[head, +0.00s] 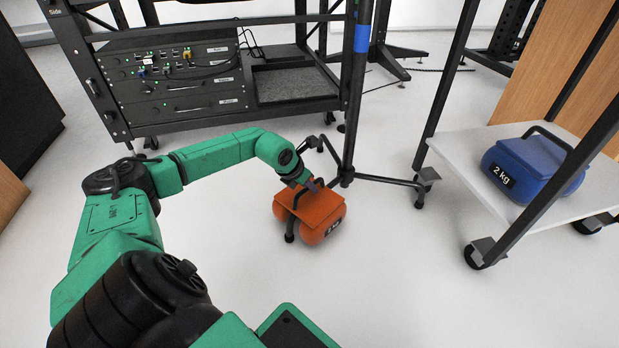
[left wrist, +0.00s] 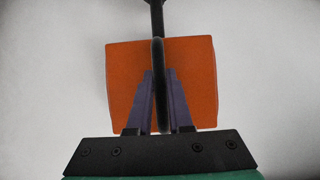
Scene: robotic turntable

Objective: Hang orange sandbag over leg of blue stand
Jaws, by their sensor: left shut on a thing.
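The orange sandbag (head: 322,207) is low near the floor at the base of the blue-banded stand (head: 361,38). My left gripper (head: 312,186) is at its top, its fingers shut on the black handle. In the left wrist view the fingers (left wrist: 160,95) flank the handle, with the orange sandbag (left wrist: 195,75) below. A black leg end (head: 290,232) shows at the front of the sandbag, between its two lobes. The bag appears to straddle that leg; whether it rests on it is hidden. Another leg (head: 385,180) runs right. My right gripper is out of view.
A black equipment rack (head: 170,122) stands behind on the left. A wheeled cart with a white shelf (head: 465,150) carrying a blue 2 kg sandbag (head: 528,165) stands at the right. The floor in front of the stand is clear.

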